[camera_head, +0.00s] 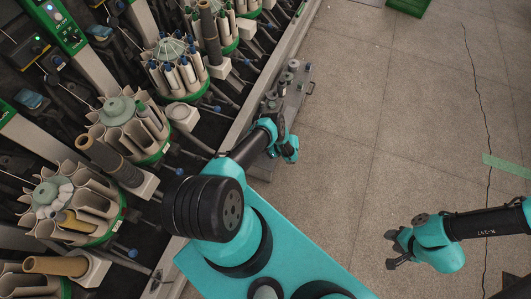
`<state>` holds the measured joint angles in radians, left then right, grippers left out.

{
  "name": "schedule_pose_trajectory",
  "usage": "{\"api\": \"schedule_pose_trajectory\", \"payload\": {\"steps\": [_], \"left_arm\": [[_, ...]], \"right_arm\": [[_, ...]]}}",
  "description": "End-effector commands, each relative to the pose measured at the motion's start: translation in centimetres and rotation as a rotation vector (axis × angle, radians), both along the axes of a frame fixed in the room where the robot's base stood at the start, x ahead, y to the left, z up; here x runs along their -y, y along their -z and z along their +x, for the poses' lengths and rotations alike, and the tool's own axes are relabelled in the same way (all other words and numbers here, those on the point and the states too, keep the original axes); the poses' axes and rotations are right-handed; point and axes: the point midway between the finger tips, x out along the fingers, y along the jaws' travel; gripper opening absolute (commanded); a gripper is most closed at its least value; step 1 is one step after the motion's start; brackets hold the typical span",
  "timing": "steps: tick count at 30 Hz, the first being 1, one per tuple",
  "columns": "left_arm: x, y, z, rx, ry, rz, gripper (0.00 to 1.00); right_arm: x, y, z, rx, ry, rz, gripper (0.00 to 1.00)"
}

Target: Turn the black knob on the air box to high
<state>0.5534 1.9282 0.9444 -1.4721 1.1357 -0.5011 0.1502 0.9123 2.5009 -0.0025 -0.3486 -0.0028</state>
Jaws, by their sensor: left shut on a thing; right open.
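The air box seems to be the grey metal box (299,97) with round fittings on top, beside the machine's long rail. My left gripper (273,103) is at the near left part of this box. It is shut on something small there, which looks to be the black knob. The knob is hidden by the fingers and too small to make out, so its setting cannot be read. My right gripper (393,250) is open and empty, above the bare floor at the lower right, well away from the box.
The winding machine fills the left side, with several round green-rimmed magazines (125,125) of cones and control panels (50,20). A pale rail (262,85) runs along its edge. The floor (400,120) is clear, apart from a dark cable or crack and a green strip (507,166).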

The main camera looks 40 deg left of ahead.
Motion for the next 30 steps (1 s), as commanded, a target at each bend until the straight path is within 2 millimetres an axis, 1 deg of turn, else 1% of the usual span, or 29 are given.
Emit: {"api": "schedule_pose_trajectory", "payload": {"steps": [6, 17, 18, 25, 30], "left_arm": [[0.02, 0.06, -0.03, -0.035, 0.0, -0.013, 0.15], [0.01, 0.06, -0.06, -0.038, 0.001, -0.014, 0.15], [0.01, 0.06, -0.06, -0.038, 0.001, -0.014, 0.43], [-0.01, 0.04, -0.03, -0.037, 0.001, -0.013, 0.65], [-0.02, 0.02, 0.0, -0.036, 0.0, -0.012, 0.65]], "right_arm": [[0.0, 0.0, 0.0, 0.0, 0.0, 0.0, 0.43], [0.0, 0.0, 0.0, 0.0, 0.0, 0.0, 0.43], [0.0, 0.0, 0.0, 0.0, 0.0, 0.0, 0.43], [0.0, 0.0, 0.0, 0.0, 0.0, 0.0, 0.43], [0.0, 0.0, 0.0, 0.0, 0.0, 0.0, 0.43]]}}
